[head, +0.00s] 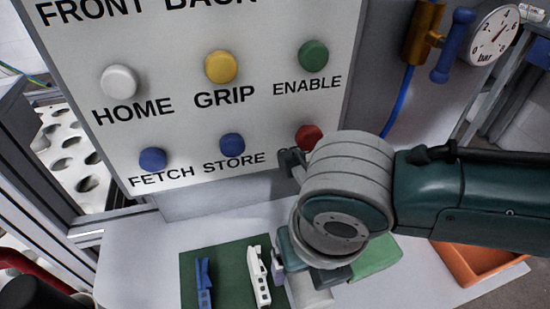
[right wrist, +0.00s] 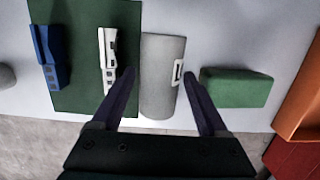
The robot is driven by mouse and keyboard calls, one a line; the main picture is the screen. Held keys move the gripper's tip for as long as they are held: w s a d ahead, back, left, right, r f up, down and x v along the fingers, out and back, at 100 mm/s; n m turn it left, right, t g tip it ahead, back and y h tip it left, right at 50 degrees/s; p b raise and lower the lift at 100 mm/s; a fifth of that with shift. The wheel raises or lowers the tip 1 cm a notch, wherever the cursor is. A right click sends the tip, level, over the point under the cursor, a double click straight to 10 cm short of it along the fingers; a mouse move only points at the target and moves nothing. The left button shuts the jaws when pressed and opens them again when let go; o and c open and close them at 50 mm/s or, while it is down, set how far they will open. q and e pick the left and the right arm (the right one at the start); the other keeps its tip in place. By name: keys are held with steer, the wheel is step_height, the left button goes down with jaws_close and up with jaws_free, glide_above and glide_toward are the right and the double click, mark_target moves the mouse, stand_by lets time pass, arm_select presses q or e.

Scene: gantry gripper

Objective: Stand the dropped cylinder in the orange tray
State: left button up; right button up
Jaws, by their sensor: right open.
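A grey cylinder (right wrist: 161,50) lies on its side on the white table, with a small white tag or bracket on its right side. My right gripper (right wrist: 159,80) is open, with its dark fingers on either side of the cylinder in the right wrist view; I cannot tell whether they touch it. In the head view the right wrist hides most of the cylinder. The orange tray (head: 478,264) stands at the right of the table and also shows at the right edge of the right wrist view (right wrist: 300,108). My left gripper is not in view.
A green block (right wrist: 236,88) lies between the cylinder and the tray. A green mat (head: 228,257) holds a blue clip-like part (head: 203,283) and a white one (head: 259,276). A button panel (head: 200,120) rises behind the table; a gauge (head: 493,36) hangs at upper right.

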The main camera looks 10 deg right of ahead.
jaws_close()
stand_by(0.7)
